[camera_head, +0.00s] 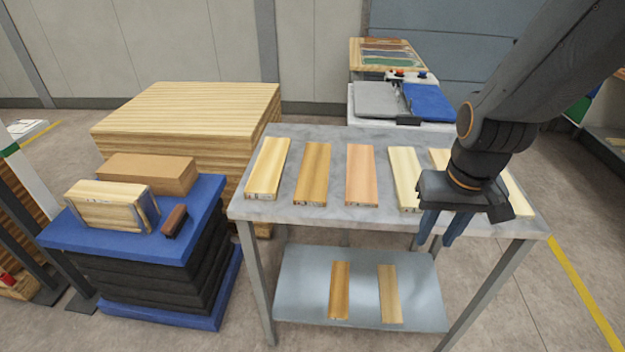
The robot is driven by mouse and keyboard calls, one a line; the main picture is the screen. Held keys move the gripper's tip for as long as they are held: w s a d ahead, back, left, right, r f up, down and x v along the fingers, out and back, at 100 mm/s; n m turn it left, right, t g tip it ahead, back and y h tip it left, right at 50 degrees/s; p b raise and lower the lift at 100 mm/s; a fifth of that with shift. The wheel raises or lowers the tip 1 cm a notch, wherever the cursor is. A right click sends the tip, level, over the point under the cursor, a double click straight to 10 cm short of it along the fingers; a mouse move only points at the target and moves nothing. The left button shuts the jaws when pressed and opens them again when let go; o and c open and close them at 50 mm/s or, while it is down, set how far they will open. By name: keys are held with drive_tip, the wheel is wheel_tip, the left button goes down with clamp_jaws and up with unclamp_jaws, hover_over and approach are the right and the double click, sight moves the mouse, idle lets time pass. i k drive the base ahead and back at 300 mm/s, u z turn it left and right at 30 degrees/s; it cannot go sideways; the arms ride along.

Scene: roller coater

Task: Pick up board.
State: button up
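Several flat wooden boards lie side by side on a grey table (240,208). From the left, there is a pale yellow board (268,165), a brown board (313,172), a reddish board (361,174) and a light board (406,175). Another pale board (438,156) is mostly hidden behind my gripper, and part of a pale board (518,198) shows at the right end. My gripper (441,236) points down at the table's front edge on the right. Its two blue-grey fingers are apart, with nothing visible between them.
Two boards (339,290) (390,293) lie on the lower shelf (300,285). A blue-topped stack (135,242) with blocks stands left. A large timber stack (190,110) is behind it. A machine (378,101) with a blue panel stands behind the table.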

sight(311, 185)
drive_tip(key=u, duration=0.55)
drive_tip(key=k, duration=0.65)
drive_tip(key=u, duration=0.8)
drive_tip(key=i, duration=1.65)
drive_tip(key=z, duration=0.5)
